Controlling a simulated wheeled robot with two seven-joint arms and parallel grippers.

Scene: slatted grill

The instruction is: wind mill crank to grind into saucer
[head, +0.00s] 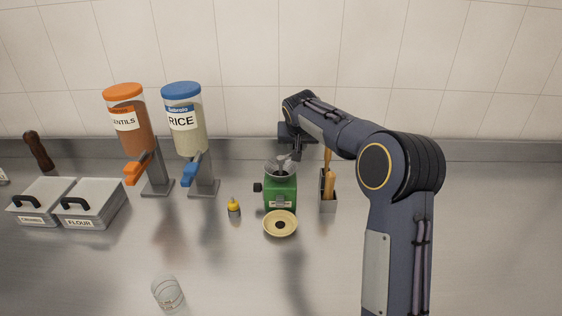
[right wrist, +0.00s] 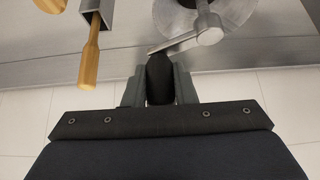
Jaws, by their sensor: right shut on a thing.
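A green mill (head: 280,192) stands upright on the counter, with a metal hopper and crank on top. A cream saucer (head: 269,230) with a small dark patch in its middle sits right in front of the mill. In the right wrist view the crank's metal arm (right wrist: 186,39) runs from a round hub to a black knob (right wrist: 160,78). My right gripper (right wrist: 159,88) is shut on this knob, one finger on each side. In the head view my right gripper (head: 295,148) is above and behind the mill, partly hidden by its own arm. My left gripper is not in view.
A holder (head: 328,205) with wooden-handled tools stands close to the right of the mill. Lentil (head: 130,125) and rice (head: 187,128) dispensers stand further left. A glass (head: 168,294) is at the front; the counter around it is clear.

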